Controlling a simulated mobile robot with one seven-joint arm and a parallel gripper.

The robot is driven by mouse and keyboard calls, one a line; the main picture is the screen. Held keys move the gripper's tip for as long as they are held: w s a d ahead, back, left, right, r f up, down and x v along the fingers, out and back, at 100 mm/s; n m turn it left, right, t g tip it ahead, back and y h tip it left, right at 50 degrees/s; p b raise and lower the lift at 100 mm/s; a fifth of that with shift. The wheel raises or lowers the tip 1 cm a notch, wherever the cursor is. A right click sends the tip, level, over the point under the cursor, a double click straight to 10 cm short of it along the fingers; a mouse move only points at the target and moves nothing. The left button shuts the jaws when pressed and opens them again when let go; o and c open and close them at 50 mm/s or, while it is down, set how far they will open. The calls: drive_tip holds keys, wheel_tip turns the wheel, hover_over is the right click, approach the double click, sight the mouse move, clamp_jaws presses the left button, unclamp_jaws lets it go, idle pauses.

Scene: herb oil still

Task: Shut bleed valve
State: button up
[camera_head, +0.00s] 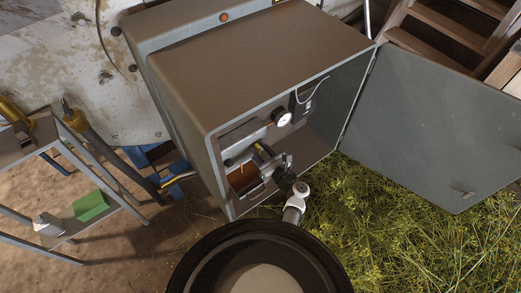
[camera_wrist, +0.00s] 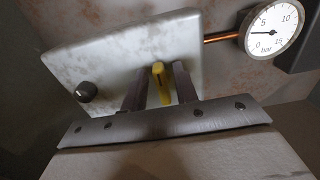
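The bleed valve's yellow handle (camera_wrist: 161,84) shows in the wrist view in front of a pale, worn plate (camera_wrist: 130,50). My gripper (camera_wrist: 159,66) is open, with one dark finger on each side of the handle. A narrow gap shows at the left finger; whether the right finger touches is unclear. In the head view my gripper (camera_head: 262,156) reaches into the open grey cabinet (camera_head: 262,62), and a bit of yellow shows at its tips. The valve body is hidden there.
A round pressure gauge (camera_head: 283,117) sits close above my gripper and also shows in the wrist view (camera_wrist: 274,31) on a copper pipe. A dark knob (camera_wrist: 86,91) is on the plate's left. The cabinet door (camera_head: 430,125) stands open at right. A shelf rack (camera_head: 72,225) stands at left.

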clamp_jaws()
drive_tip(key=shift+f+n+b, duration=0.1)
drive_tip(key=shift+n+b, duration=0.2)
drive_tip(key=shift+b, duration=0.1)
drive_tip(key=n+b, duration=0.1)
drive_tip(key=n, duration=0.1)
drive_tip(key=n+b, duration=0.1)
drive_tip(key=b, duration=0.1)
drive_tip(key=shift+s+a+f+n, duration=0.2)
drive_tip(key=shift+n, duration=0.2)
drive_tip(key=shift+s+a+f+n+b, duration=0.1)
drive_tip(key=shift+f+n+b, duration=0.05)
drive_tip(key=shift+n+b, duration=2.3)
drive_tip(key=shift+s+a+f+n+b, duration=0.1)
drive_tip(key=shift+a+f+n+b, duration=0.1)
drive_tip(key=shift+n+b, duration=2.2)
drive_tip(key=shift+s+a+f+n+b, duration=0.1)
drive_tip(key=shift+f+n+b, duration=0.05)
drive_tip(key=shift+n+b, duration=2.3)
drive_tip(key=shift+b, duration=0.45)
drive_tip(key=shift+r, duration=0.1)
